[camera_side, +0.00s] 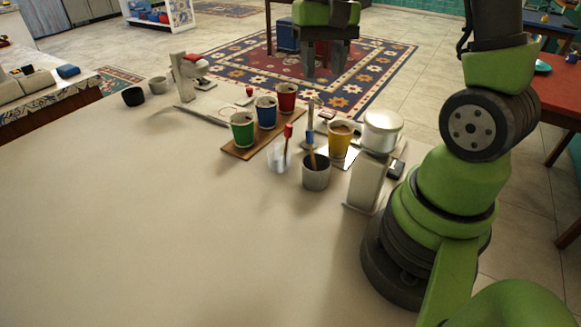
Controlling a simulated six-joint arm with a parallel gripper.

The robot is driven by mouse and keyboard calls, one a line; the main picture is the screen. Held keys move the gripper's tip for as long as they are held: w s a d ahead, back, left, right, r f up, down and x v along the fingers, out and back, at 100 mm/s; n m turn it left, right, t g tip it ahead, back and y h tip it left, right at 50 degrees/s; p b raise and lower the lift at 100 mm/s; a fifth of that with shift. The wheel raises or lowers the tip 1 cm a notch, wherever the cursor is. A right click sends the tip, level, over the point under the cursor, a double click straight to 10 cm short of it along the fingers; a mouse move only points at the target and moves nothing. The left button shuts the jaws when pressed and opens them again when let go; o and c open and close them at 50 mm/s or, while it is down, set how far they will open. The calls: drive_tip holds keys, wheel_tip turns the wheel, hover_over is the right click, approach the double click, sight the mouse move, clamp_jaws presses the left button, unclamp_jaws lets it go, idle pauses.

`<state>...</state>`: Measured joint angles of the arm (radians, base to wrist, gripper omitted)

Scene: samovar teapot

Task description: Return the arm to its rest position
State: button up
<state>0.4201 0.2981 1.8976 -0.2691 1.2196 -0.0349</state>
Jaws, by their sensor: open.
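My gripper (331,66) hangs at the top of the side view, high above the far edge of the table. It is open, with nothing between its fingers. My green and dark arm (460,185) stands at the right, and its upper part leaves the picture. A white, silvery pot (381,131) with a lid sits on a pale upright block (367,184) close to my base. A yellow cup (339,145) with brown liquid stands left of the pot. My gripper is well apart from all of these.
Green (242,132), blue (266,115) and red (287,99) cups stand on a wooden board (239,153). A clear glass (278,158) and a grey cup (316,177) hold upright tools. A pale machine (186,77) and dark bowl (133,97) stand farther back. The front-left tabletop (150,230) is clear.

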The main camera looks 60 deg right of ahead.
drive_tip(key=s+a+r+n+t, duration=0.2)
drive_tip(key=s+a+r+t, duration=0.2)
drive_tip(key=s+a, duration=0.1)
drive_tip(key=s+a+r+n+t+y, duration=0.1)
drive_tip(key=s+a+r+n+t, duration=0.1)
drive_tip(key=a, duration=0.5)
drive_tip(key=s+r+t, duration=0.1)
drive_tip(key=s+r, duration=0.1)
drive_tip(key=s, duration=0.1)
drive_tip(key=shift+a+r+n+t, duration=0.3)
drive_tip(key=shift+t, duration=0.1)
idle(0.7)
